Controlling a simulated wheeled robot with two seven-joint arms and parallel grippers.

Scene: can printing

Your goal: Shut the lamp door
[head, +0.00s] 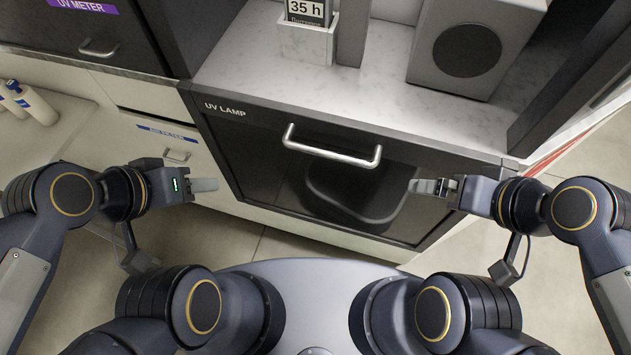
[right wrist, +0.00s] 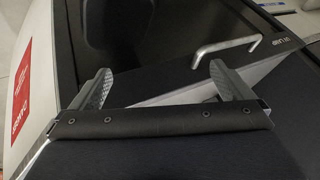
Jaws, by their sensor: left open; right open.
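The lamp door (head: 245,150) is a dark glass panel in a dark frame, marked UV LAMP, below the counter. Its top edge lies along the counter front, and I see no clear gap there. A silver bar handle (head: 330,153) is near its top; the handle also shows in the right wrist view (right wrist: 228,46). My left gripper (head: 208,185) is open and empty by the door's left side. My right gripper (head: 418,186) is open and empty in front of the door's right part; its spread fingers show in the right wrist view (right wrist: 160,88).
A grey box with a round dark front (head: 468,50) and a 35 h sign holder (head: 306,38) stand on the marble counter (head: 375,95). A dark UV METER drawer (head: 85,40) is at upper left. White bottles (head: 32,103) stand at far left.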

